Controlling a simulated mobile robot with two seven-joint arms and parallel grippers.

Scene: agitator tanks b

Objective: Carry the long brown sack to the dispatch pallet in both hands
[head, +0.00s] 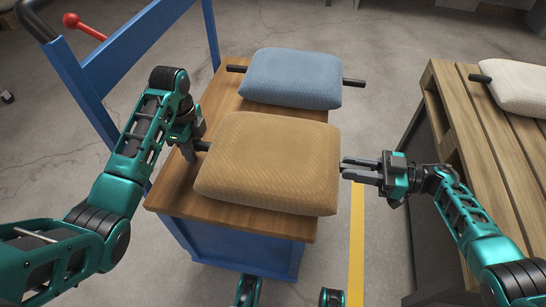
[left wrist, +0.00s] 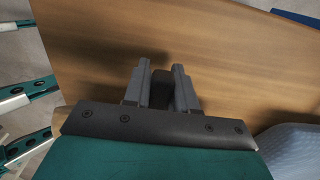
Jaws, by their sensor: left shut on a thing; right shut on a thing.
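The long brown sack (head: 268,163) lies flat at the near end of the cart's wooden top, with a dark handle at each end. I cannot tell whether it touches the top or is slightly raised. My left gripper (head: 196,142) is shut on its left handle; in the left wrist view the fingers (left wrist: 161,88) close on the dark handle end. My right gripper (head: 346,170) is shut on its right handle, which the fingers mostly hide. The slatted wooden pallet (head: 465,135), apparently the dispatch pallet, stands at the right.
A blue sack (head: 291,78) with dark handles lies behind the brown one on the blue cart (head: 235,252). A white sack (head: 518,84) lies on the pallet's far part; its near slats are bare. The cart's blue frame (head: 92,92) rises at the left. Floor separates cart and pallet.

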